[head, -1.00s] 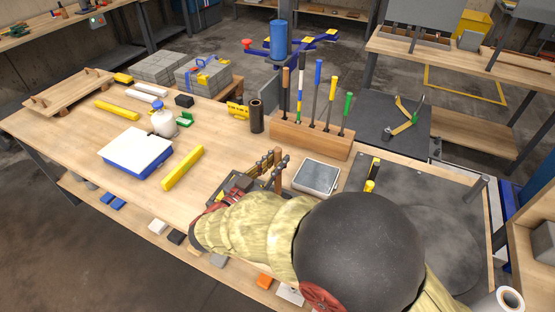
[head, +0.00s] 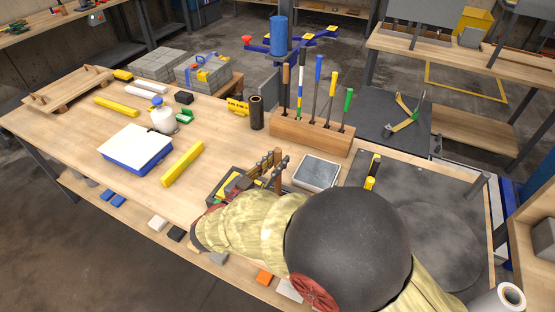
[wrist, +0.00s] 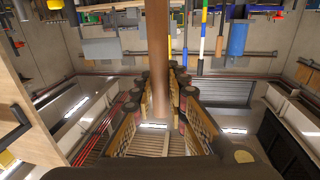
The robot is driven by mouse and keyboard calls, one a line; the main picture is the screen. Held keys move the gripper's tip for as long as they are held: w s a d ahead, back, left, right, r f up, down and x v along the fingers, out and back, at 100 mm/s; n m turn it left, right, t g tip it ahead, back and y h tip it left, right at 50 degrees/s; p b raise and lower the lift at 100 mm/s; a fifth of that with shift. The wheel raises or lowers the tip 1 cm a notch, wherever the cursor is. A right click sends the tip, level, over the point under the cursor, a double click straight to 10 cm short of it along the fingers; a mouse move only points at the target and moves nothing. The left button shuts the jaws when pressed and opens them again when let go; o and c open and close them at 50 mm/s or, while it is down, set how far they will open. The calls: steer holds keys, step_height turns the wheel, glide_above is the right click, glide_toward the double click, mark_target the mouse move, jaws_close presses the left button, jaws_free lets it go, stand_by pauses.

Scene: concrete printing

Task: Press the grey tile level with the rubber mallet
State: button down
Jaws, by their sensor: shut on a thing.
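The grey tile (head: 316,172) lies flat in a pale-edged square at the middle right of the bench in the head view. My gripper (head: 274,164) is just left of it, pointing up and away from the forearm. It is shut on a wooden handle, taken as the rubber mallet's (head: 278,181), which stands roughly upright. In the wrist view the brown handle (wrist: 158,60) runs between the two fingers of my gripper (wrist: 160,90). The mallet's head cannot be made out in either view. Whether the mallet touches anything is unclear.
A wooden block (head: 310,138) holding several upright tools stands behind the tile. A yellow bar (head: 182,164), a white-topped blue box (head: 136,147) and a white bottle (head: 163,117) are farther left. A dark slab (head: 420,195) lies right.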

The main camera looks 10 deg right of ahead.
mark_target(277, 150)
step_height(277, 150, up, 6)
steer(key=p, duration=0.6)
steer(key=shift+f, duration=0.25)
